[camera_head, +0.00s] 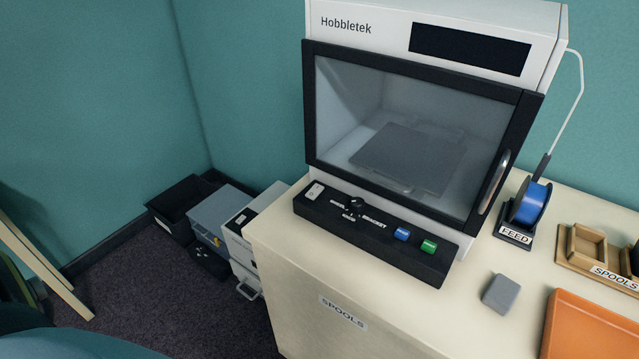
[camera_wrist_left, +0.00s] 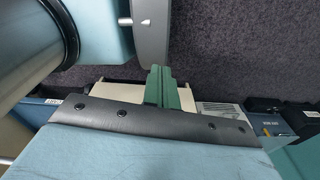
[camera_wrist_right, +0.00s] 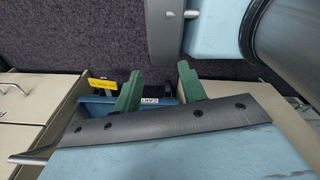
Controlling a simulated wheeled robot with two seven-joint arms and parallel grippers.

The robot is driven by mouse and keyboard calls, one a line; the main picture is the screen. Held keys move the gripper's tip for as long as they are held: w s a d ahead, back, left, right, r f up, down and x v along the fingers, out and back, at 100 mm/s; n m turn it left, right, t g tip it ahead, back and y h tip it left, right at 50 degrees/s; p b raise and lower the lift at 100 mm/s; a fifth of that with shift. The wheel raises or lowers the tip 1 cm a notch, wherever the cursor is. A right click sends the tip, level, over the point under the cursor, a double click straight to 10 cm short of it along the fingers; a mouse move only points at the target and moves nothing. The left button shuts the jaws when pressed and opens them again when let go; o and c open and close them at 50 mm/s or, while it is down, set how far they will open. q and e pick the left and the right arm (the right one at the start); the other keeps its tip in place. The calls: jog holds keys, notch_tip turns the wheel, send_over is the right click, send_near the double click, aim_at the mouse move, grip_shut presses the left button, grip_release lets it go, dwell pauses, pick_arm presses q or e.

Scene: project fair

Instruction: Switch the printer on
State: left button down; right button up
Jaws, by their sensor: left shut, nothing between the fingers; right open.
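The printer (camera_head: 435,22), white with a dark-framed glass door and the name Hobbletek, stands on a cream cabinet. Its display (camera_head: 470,50) is dark. Along its front base runs a black control panel (camera_head: 375,237). The panel carries a white switch (camera_head: 315,191) at the left end, a black knob (camera_head: 355,207), a blue button (camera_head: 402,233) and a green button (camera_head: 429,246). The switch's position is too small to tell. My left gripper (camera_wrist_left: 160,70) is shut and empty, over dark carpet. My right gripper (camera_wrist_right: 160,68) is open and empty. Neither gripper shows in the head view.
The cabinet top (camera_head: 467,289) holds a grey block (camera_head: 501,294), an orange tray (camera_head: 590,327), a blue spool (camera_head: 531,203) on a FEED stand and a wooden SPOOLS tray (camera_head: 585,257). Bins (camera_head: 183,206) and a white box stand on the floor left of the cabinet.

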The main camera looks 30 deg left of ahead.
jog(key=o, duration=0.6)
jog(key=r+p, duration=0.2)
jog(key=shift+d+r+p, duration=0.2)
jog(key=shift+r+p, duration=0.2)
jog(key=shift+c, duration=0.2)
pick_arm(q)
jog(key=w+r+t+p, duration=0.2)
jog(key=w+r, duration=1.3)
jog(key=w, duration=0.1)
jog(key=w+r+t+p, duration=0.1)
jog(key=w+r+p, duration=0.35)
jog(key=r, duration=0.75)
jog(key=w+r+t+p, duration=0.1)
jog(key=w+r+t, duration=0.1)
jog(key=w+r, duration=0.85)
jog(key=w+a+r+t, duration=0.1)
jog(key=w+a+r, duration=0.2)
jog(key=r, duration=0.3)
jog(key=w+a+r+n+t+p, duration=0.1)
jog(key=w+a+r+t, duration=0.1)
jog(key=w+r, duration=0.3)
jog(key=w+a+r+t+h, duration=0.1)
jog(key=w+a+r, duration=0.3)
jog(key=r, duration=0.5)
jog(key=shift+w+t, duration=0.3)
pick_arm(e)
notch_tip(320, 180, up, 9)
jog(key=shift+s, duration=0.3)
jog(key=shift+f, duration=0.1)
